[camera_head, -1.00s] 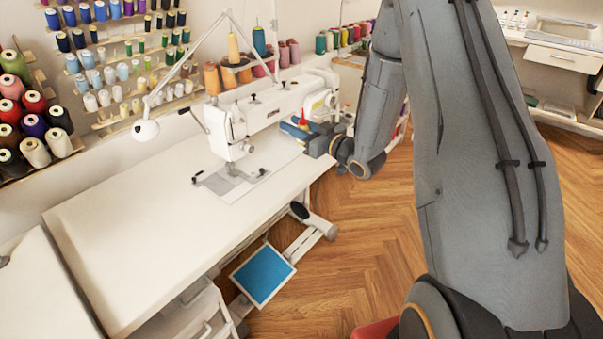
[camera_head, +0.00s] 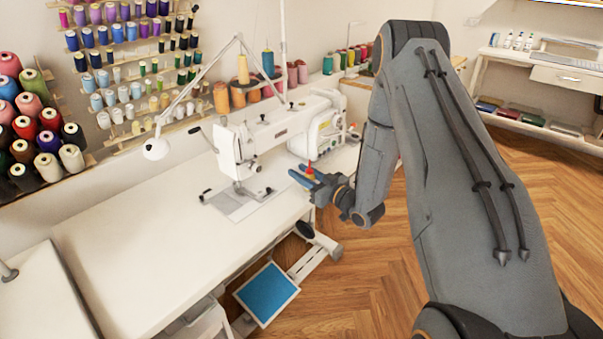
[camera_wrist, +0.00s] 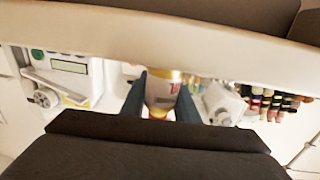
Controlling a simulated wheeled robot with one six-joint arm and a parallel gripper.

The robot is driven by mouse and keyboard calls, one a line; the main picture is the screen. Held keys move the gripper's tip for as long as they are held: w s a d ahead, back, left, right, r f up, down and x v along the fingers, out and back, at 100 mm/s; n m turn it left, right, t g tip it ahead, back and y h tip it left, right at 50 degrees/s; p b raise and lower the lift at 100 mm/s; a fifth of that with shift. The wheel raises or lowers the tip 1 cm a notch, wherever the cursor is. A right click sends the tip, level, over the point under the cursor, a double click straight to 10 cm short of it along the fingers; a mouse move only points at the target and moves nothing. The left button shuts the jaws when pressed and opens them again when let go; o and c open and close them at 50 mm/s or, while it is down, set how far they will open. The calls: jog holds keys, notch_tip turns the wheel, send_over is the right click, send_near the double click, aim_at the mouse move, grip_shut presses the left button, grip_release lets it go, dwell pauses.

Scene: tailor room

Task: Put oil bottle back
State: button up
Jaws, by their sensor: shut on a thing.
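My gripper (camera_head: 306,177) is shut on the oil bottle, at the right end of the sewing table (camera_head: 130,240). In the head view only a small red and yellow part of the bottle (camera_head: 310,171) shows between the blue fingers. In the wrist view the bottle (camera_wrist: 161,90) is pale with red lettering and a yellow-red end, between the two dark blue fingers (camera_wrist: 160,100). Part of it is hidden by the wrist body. The white sewing machine (camera_head: 265,138) stands just behind and left of my gripper in the head view.
Thread cones (camera_head: 262,92) stand behind the machine, and a spool rack (camera_head: 130,75) hangs on the wall. A lamp (camera_head: 156,149) reaches over the table. The left tabletop is clear. A blue pedal (camera_head: 267,291) is below. A shelf unit (camera_head: 540,75) stands at the right.

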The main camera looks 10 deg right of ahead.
jog(key=o, duration=1.1)
jog(key=shift+f, duration=0.1)
jog(key=shift+s+d, duration=0.1)
jog(key=s+d+r+m+g+h+b, duration=0.2)
jog(key=s+d+g+h, duration=0.55)
jog(key=s, duration=0.45)
jog(key=s+a+r+m+g, duration=0.1)
jog(key=s+a+r+g, duration=0.1)
jog(key=s, duration=0.6)
jog(key=s+a+r+m+g+h, duration=0.1)
jog(key=s+a+r+g, duration=0.1)
jog(key=s, duration=0.6)
jog(key=s+a+r+m+g, duration=0.2)
jog(key=s+a+g, duration=0.1)
jog(key=s, duration=0.5)
jog(key=shift+a+r+g+h, duration=0.25)
jog(key=shift+a+g+h, duration=0.1)
jog(key=shift+g, duration=0.1)
